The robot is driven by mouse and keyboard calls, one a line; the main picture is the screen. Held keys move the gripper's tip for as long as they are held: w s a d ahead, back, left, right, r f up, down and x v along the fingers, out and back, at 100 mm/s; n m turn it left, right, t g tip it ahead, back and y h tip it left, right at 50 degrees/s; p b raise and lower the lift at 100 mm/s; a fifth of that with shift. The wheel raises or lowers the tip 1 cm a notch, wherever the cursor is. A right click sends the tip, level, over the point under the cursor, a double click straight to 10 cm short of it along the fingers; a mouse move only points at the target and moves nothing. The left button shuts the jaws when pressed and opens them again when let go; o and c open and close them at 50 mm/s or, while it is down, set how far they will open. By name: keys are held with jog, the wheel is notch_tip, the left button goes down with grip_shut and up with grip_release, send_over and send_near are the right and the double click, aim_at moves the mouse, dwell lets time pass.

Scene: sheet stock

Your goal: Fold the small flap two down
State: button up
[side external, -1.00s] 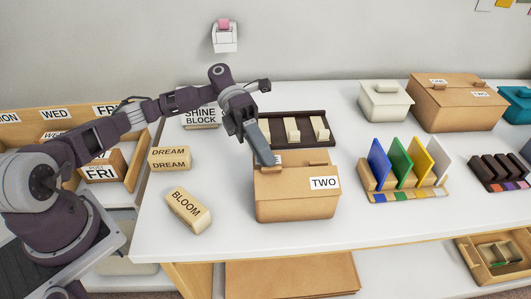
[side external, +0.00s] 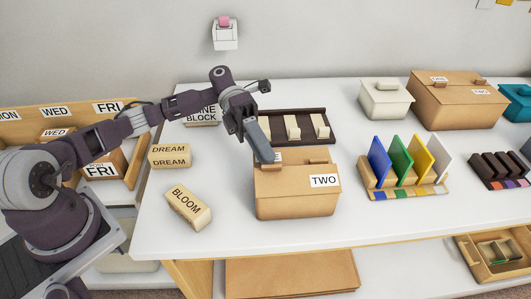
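The small cardboard box (side external: 296,204) stands near the middle of the table. Its flap labelled TWO (side external: 323,181) lies across the front of its top and slopes toward the front. Small wooden grips show at the top; one (side external: 318,161) is in clear view. My gripper (side external: 266,158) points down at the back left of the box top, with its blue-grey fingers at or just above it. I cannot tell whether they touch, or whether they are apart.
A dark tray with pale pieces (side external: 289,114) lies behind the box. A rack of coloured panels (side external: 405,188) stands to the right. A larger box (side external: 456,105) with two labelled flaps and a white bin (side external: 384,103) stand behind. The table's front is clear.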

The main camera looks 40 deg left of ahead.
jog(key=v, duration=0.7)
jog(key=shift+o, duration=0.5)
